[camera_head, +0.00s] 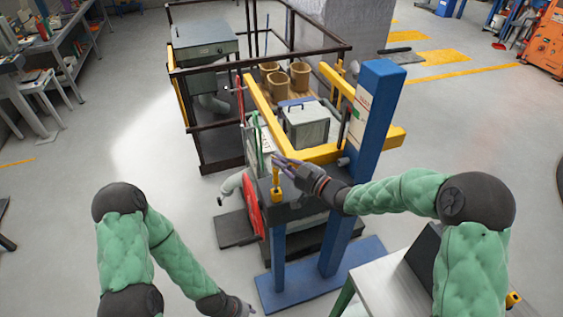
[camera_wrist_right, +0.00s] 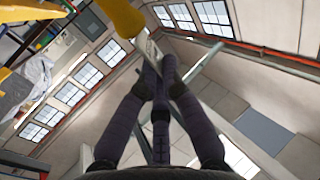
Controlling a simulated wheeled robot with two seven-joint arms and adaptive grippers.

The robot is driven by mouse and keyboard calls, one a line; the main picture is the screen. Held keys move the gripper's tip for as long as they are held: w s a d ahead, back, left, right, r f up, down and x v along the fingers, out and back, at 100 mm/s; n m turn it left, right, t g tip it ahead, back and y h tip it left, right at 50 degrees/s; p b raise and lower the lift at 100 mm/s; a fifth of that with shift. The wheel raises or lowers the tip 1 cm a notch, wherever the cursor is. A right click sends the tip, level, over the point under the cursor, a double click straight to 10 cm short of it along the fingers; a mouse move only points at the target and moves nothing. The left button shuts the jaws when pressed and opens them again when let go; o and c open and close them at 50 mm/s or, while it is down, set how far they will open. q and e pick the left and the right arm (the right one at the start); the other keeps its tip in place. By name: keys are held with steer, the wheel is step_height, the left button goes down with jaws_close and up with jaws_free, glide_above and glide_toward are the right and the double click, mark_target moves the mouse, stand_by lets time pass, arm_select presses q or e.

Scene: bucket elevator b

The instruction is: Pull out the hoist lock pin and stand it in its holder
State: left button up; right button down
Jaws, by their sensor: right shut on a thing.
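My right gripper (camera_head: 280,162) reaches in from the right over the front of the hoist station, beside its blue post (camera_head: 372,110). It is shut on a slim grey piece, which I take for the hoist lock pin (camera_wrist_right: 150,48); the fingers hide most of it. In the right wrist view the gripper (camera_wrist_right: 158,75) has its fingertips close together, with a thick yellow part (camera_wrist_right: 121,16) just beyond them. An upright yellow part (camera_head: 276,181) stands just below the fingertips in the head view. I cannot make out the pin's holder. My left gripper (camera_head: 232,307) is low at the bottom edge, away from the station.
A red wheel (camera_head: 252,205) is on the station's left side. Yellow beams (camera_head: 266,112) surround a grey box (camera_head: 307,126). Behind is a dark railing (camera_head: 205,126) with several tan buckets (camera_head: 299,74). Open floor lies to the left.

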stand_by(0.4)
steer(key=shift+f+b, duration=2.25)
steer(key=shift+f, duration=0.1)
steer(key=c, duration=1.3)
jaws_free()
steer(key=shift+r, duration=0.1)
steer(key=shift+c, duration=0.2)
glide_toward(278, 170)
steer(key=d, duration=0.1)
steer(key=s+d, duration=0.1)
steer(key=shift+s+d+f, duration=0.3)
steer(key=shift+f, duration=0.1)
